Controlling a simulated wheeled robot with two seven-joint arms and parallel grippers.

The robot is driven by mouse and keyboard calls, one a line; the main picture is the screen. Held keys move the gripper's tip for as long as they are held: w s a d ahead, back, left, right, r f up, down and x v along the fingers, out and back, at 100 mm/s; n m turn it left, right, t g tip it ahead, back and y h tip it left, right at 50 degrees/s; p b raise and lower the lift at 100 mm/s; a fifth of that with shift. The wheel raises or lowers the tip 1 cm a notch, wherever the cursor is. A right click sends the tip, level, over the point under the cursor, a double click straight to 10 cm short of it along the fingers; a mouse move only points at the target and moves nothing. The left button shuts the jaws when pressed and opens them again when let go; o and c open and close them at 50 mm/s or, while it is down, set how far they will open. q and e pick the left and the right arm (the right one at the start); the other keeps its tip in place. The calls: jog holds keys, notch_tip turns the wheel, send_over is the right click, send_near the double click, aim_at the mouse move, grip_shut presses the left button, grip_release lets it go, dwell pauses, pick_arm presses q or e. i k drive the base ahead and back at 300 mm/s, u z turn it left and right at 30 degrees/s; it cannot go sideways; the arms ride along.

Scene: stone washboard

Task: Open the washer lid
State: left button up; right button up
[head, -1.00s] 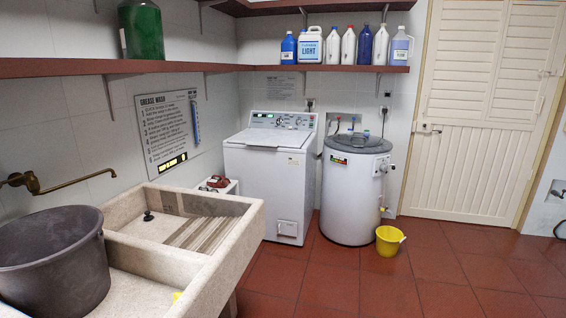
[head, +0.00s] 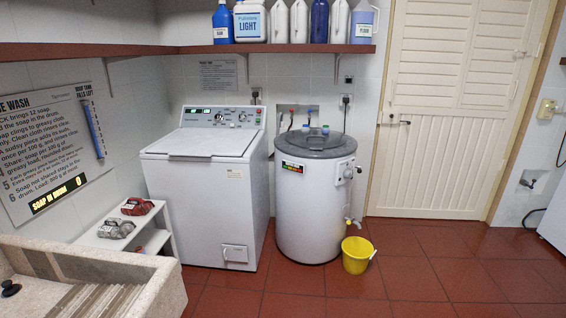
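The white top-loading washer (head: 204,190) stands against the back wall, left of centre. Its flat lid (head: 203,143) is down and looks shut. The control panel (head: 222,117) with knobs and a lit display rises behind the lid. Neither of my grippers is in view, so their state is hidden.
A white round tank (head: 314,205) with a grey top stands right of the washer, a yellow bucket (head: 356,255) before it. A small white shelf (head: 90,236) and the stone washboard sink (head: 168,292) are at left. Red tiled floor (head: 425,275) is clear at front and right.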

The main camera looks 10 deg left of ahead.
aim_at(200, 143)
jog(key=i, duration=2.55)
jog(key=u, duration=0.8)
jog(key=i, duration=0.5)
jog(key=z, duration=0.25)
